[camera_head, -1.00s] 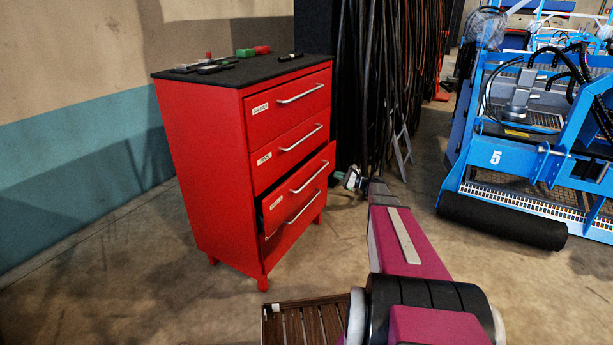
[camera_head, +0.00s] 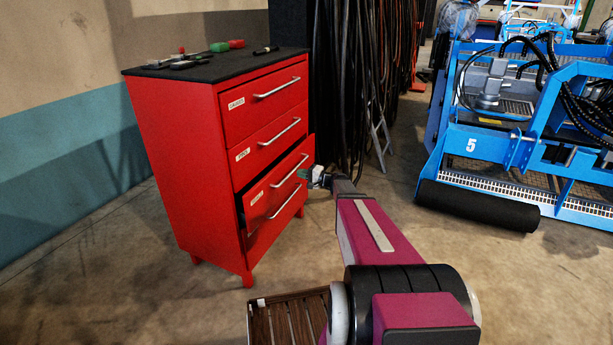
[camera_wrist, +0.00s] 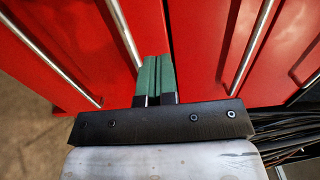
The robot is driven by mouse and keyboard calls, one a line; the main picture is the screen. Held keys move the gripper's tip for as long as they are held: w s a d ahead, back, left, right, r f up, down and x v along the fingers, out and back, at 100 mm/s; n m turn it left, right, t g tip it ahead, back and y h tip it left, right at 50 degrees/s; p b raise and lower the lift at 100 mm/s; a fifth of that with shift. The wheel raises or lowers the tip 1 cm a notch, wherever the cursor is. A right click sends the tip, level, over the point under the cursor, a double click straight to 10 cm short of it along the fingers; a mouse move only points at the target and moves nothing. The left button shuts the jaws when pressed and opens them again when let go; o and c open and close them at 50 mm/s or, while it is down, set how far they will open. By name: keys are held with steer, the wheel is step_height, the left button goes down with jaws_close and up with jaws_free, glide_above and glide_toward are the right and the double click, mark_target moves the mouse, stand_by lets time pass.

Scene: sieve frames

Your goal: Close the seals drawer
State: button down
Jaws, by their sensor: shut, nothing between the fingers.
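A red cabinet (camera_head: 185,150) stands at the left with several drawers. Its third drawer from the top (camera_head: 258,200) is pulled partway out, with a dark gap above its front. The labels are too small to read surely, but this is the only drawer standing out. Its silver handle (camera_head: 290,171) spans the front. My gripper (camera_head: 305,174) is at the right end of this drawer's front, close to it. In the wrist view, its green fingers (camera_wrist: 156,68) are shut together and empty, pointing at the red fronts beside a handle (camera_wrist: 124,38). Whether they touch the front cannot be told.
Small tools (camera_head: 190,57) lie on the cabinet's black top. Black hoses (camera_head: 350,80) hang behind the cabinet's right side. A slatted brown crate (camera_head: 290,318) is on the floor in front. A blue machine (camera_head: 520,150) stands at right. Open floor lies between.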

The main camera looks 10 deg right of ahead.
steer(key=x, duration=0.9)
steer(key=shift+x, duration=1.35)
steer(key=shift+d, duration=0.15)
steer(key=v, duration=1.4)
glide_toward(268, 177)
steer(key=x, duration=1)
steer(key=shift+a, duration=0.25)
